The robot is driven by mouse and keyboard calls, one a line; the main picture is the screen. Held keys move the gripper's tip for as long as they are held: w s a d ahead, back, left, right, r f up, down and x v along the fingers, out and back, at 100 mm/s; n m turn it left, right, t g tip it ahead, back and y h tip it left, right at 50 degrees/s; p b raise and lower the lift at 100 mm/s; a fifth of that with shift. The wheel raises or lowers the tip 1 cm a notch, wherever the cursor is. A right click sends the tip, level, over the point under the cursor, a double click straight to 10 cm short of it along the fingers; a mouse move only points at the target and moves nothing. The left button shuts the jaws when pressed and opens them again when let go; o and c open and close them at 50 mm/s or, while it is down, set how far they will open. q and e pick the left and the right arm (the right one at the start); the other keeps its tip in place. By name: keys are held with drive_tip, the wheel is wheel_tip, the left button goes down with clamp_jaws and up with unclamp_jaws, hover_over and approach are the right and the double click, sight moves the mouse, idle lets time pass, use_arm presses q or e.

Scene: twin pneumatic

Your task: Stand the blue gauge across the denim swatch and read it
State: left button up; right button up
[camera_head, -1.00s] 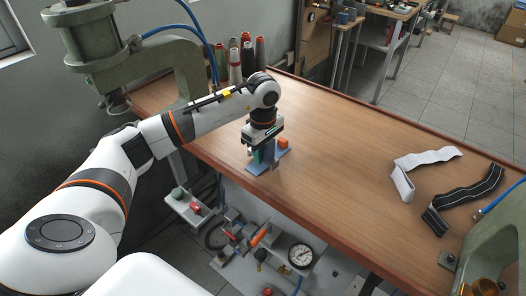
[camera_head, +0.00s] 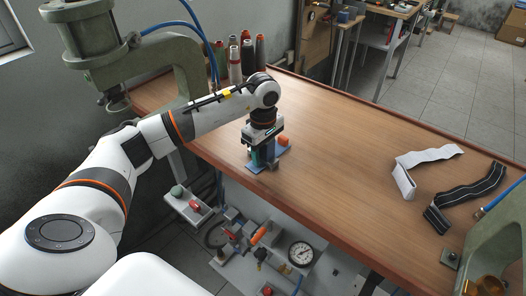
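A flat blue piece, which looks like the denim swatch (camera_head: 281,154), lies on the wooden bench near its front left edge. My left gripper (camera_head: 264,162) points down right over it, with its fingertips close to the cloth. A darker blue upright piece, probably the blue gauge (camera_head: 269,151), shows at the fingers. It is too small and too covered to tell whether the fingers are shut on it or whether it touches the swatch. An orange block (camera_head: 283,141) sits just right of the gripper. My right gripper is not in view.
Thread spools (camera_head: 247,58) stand at the back left beside a green press (camera_head: 185,75). A white strap (camera_head: 428,158) and a black striped strap (camera_head: 465,197) lie at the right. Another green machine (camera_head: 492,240) stands at the right corner. The bench middle (camera_head: 345,155) is clear.

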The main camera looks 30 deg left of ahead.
use_arm(q)
drive_tip(key=shift+o, duration=0.8)
wheel_tip(320, 180, up, 12)
drive_tip(key=shift+r+b, duration=0.1)
drive_tip(key=shift+b, duration=0.9)
